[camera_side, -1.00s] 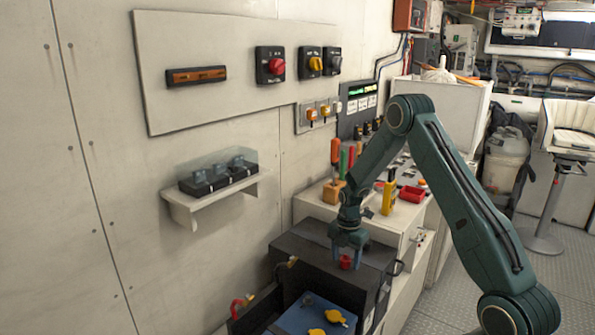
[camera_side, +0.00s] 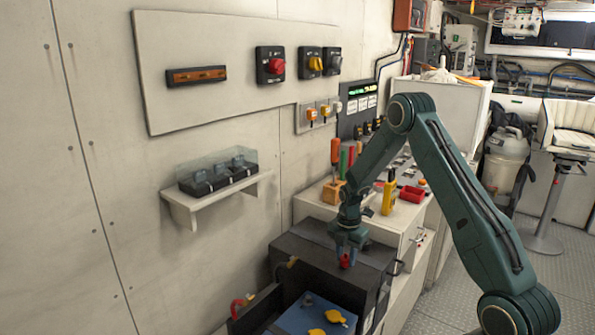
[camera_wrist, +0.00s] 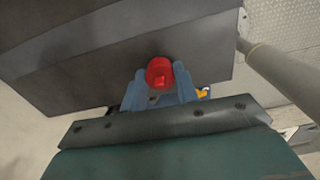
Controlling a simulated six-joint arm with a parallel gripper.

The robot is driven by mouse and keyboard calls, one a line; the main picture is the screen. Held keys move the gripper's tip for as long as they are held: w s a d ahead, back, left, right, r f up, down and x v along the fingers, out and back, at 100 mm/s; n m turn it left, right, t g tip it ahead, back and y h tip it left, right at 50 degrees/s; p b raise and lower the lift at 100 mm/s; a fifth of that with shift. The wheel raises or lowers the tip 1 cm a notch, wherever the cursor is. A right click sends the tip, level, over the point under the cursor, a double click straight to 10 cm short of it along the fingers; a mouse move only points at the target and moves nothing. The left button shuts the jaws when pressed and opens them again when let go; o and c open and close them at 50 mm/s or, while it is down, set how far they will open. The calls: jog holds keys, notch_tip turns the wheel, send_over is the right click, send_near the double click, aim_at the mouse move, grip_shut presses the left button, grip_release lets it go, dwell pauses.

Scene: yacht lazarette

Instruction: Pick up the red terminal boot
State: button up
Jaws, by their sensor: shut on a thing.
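The red terminal boot (camera_side: 345,261) is a small red cap. It sits between the blue fingers of my gripper (camera_side: 347,252), just over the dark grey box top. In the wrist view the boot (camera_wrist: 159,72) shows between the fingertips of my gripper (camera_wrist: 160,85), with the dark box lid behind it. The gripper is shut on the boot. In the side view the fingers partly hide it, and I cannot tell how large the gap to the box is.
The dark grey box (camera_side: 318,252) lies below the gripper. In front of it is a blue battery top (camera_side: 305,322) with yellow caps (camera_side: 334,316). A red cable end (camera_side: 237,306) is at left. Behind stand a yellow tool (camera_side: 389,195) and a red tray (camera_side: 411,194).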

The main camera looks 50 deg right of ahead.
notch_tip(320, 180, up, 20)
jog(key=shift+f, duration=0.15)
dwell(0.4)
